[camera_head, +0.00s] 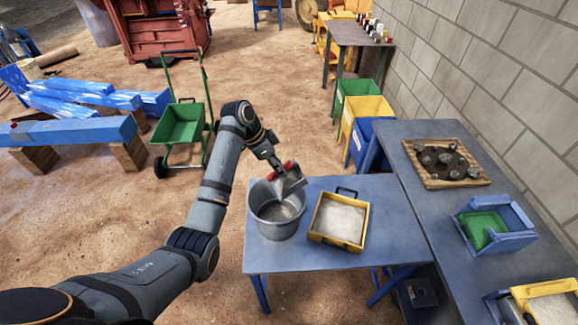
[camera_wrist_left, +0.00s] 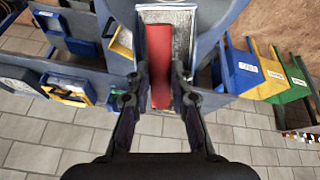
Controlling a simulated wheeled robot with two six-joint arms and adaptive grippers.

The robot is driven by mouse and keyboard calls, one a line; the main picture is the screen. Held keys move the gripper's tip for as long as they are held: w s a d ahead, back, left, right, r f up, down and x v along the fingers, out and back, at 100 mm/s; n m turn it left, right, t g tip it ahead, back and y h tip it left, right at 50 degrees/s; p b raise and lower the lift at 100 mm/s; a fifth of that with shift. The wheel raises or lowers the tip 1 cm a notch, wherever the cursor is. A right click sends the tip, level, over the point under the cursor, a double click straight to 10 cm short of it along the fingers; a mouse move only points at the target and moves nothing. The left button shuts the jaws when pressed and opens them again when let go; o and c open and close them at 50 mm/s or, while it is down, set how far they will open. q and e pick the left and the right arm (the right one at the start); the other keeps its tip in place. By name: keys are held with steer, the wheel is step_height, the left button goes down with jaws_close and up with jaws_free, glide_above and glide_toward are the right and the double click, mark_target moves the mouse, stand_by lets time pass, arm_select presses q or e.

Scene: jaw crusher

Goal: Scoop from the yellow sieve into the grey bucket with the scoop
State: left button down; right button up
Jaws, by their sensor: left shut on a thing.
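The scoop (camera_head: 291,184) is grey metal with a red handle. My left gripper (camera_head: 279,168) is shut on that red handle, which also shows between the fingers in the left wrist view (camera_wrist_left: 160,62). The scoop is tilted above the right rim of the grey bucket (camera_head: 276,228). Part of the bucket's inside is visible, with something pale grey at the bottom. The yellow sieve (camera_head: 338,246) stands right of the bucket on the blue table and holds pale, fine material (camera_head: 339,220). Whether the scoop holds any material I cannot tell. My right gripper is not in view.
The blue table (camera_head: 290,261) has some bare surface in front. A longer table (camera_head: 414,183) on the right bears a wooden tray of rocks (camera_head: 410,152) and a blue box with green inside (camera_head: 458,226). Coloured bins (camera_head: 358,108) stand behind. A green cart (camera_head: 180,126) is left.

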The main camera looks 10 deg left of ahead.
mark_target(266, 178)
arm_select(q)
steer(key=s+a+t+h+b, duration=0.1)
steer(key=s+a+f+t+h+b, duration=0.1)
steer(key=a+h+b, duration=0.1)
steer(key=s+a+f+h+b, duration=0.1)
steer(key=b, duration=0.1)
steer(key=shift+a+f+t+h, duration=0.15)
steer(key=shift+a+t+h, duration=0.15)
steer(key=shift+t, duration=0.1)
steer(key=shift+s+a+t+h+b, duration=0.2)
steer(key=shift+a+t+h+b, duration=0.1)
steer(key=shift+h+b, duration=0.35)
steer(key=shift+r, duration=0.2)
stand_by(1.2)
